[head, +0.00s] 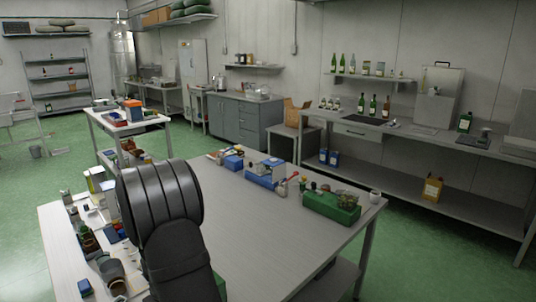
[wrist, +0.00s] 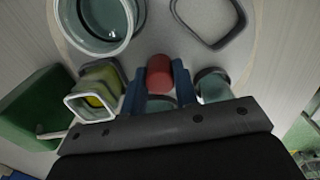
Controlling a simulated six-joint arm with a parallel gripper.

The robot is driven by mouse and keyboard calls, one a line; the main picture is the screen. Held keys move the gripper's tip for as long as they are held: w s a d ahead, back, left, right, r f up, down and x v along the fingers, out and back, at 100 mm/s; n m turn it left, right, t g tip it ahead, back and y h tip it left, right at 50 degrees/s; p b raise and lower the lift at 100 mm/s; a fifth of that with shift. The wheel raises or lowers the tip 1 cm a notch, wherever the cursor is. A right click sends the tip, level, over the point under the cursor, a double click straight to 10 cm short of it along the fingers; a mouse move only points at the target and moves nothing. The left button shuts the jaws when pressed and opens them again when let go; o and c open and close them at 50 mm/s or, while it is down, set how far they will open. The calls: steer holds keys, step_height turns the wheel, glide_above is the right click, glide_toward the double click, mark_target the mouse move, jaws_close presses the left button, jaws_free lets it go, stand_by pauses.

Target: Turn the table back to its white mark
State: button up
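A round, light grey turntable (wrist: 157,30) fills much of the wrist view, with containers standing on it. A red cylindrical peg (wrist: 159,72) stands between the two blue fingers of my gripper (wrist: 160,84). Both fingers appear to touch its sides, so my gripper looks shut on it. The peg's foot is partly hidden. I see no white mark in either view. In the head view my arm hides the turntable and my gripper.
On the turntable are a round glass bowl (wrist: 98,22), a square dish (wrist: 210,18), a yellow-green square container (wrist: 92,102) and a glass jar (wrist: 213,87). A green box (wrist: 35,105) lies to the left. The worktable (head: 270,235) has clear room right of my arm.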

steer(key=shift+c, duration=0.8)
steer(key=m, duration=0.4)
steer(key=shift+m, duration=0.4)
steer(key=m, duration=0.6)
steer(key=shift+m, duration=0.6)
steer(key=m, duration=1)
